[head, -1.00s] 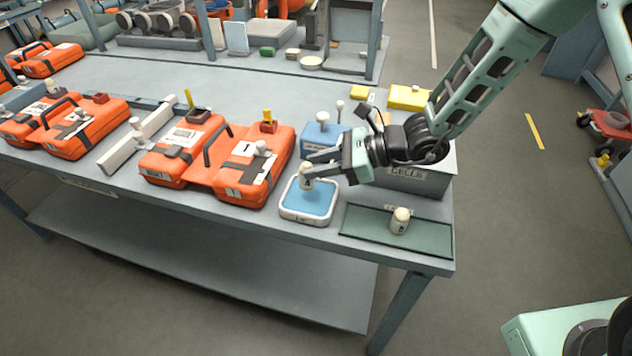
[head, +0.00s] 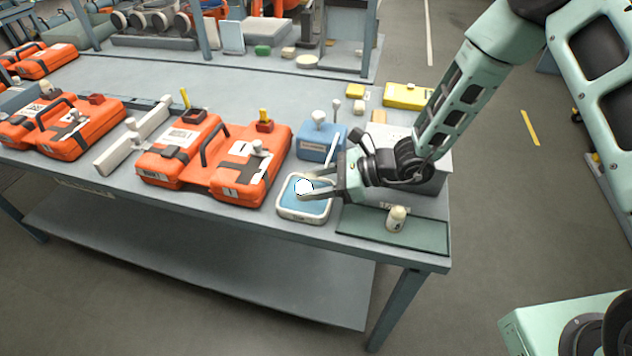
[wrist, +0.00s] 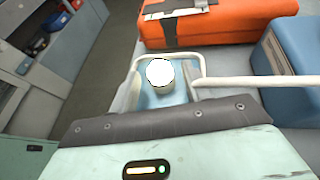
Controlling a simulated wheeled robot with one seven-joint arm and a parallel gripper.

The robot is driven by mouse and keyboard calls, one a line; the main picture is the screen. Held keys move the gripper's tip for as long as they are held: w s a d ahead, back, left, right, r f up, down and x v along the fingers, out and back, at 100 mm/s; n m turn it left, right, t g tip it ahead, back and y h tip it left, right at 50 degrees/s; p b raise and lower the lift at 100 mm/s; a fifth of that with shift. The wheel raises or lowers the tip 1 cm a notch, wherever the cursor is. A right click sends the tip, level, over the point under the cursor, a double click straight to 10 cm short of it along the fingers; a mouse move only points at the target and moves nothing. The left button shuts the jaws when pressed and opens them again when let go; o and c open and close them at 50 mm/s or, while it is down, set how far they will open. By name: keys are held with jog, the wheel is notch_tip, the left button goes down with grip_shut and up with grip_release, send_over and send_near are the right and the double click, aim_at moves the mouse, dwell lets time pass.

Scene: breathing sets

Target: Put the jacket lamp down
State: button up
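The jacket lamp (head: 304,187), a small cylinder with a bright white top, is over the blue pad of a white-rimmed tray (head: 305,216) and appears to stand upright on it. In the wrist view the lamp (wrist: 160,76) sits between my two fingers, with blue pad showing beside it. My gripper (head: 318,184) is open around the lamp, its fingers apart from the lamp's sides. The lamp's base is partly hidden by the near finger in the head view.
A similar cream lamp (head: 396,218) stands on the green mat (head: 425,236) at right. Orange cases (head: 240,175) lie left of the tray. A blue box (head: 318,140) and a grey box (head: 425,182) stand behind. The table's front edge is close.

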jog(key=shift+d+r, duration=0.2)
jog(key=shift+r, duration=0.1)
jog(key=b+v, duration=0.1)
jog(key=v, duration=1)
jog(key=s+a+r+n+g+h, duration=0.2)
jog(key=s+a+r+n+g, duration=0.1)
jog(key=s+n, duration=0.35)
jog(key=s+a+r+n+g+h, duration=0.2)
jog(key=s+r+n+g+h, duration=0.1)
jog(key=s+n, duration=0.3)
jog(key=s+d+r+n+t+h, duration=0.2)
jog(key=s+n+h, duration=0.2)
jog(key=n, duration=0.3)
jog(key=s+d+r+n+t+h, duration=0.1)
jog(key=s+d+r+n+h, duration=0.1)
jog(key=s+n, duration=0.5)
jog(key=shift+d+r+n+t+h, duration=0.4)
jog(key=shift+r+n+h, duration=0.2)
jog(key=shift+h, duration=0.3)
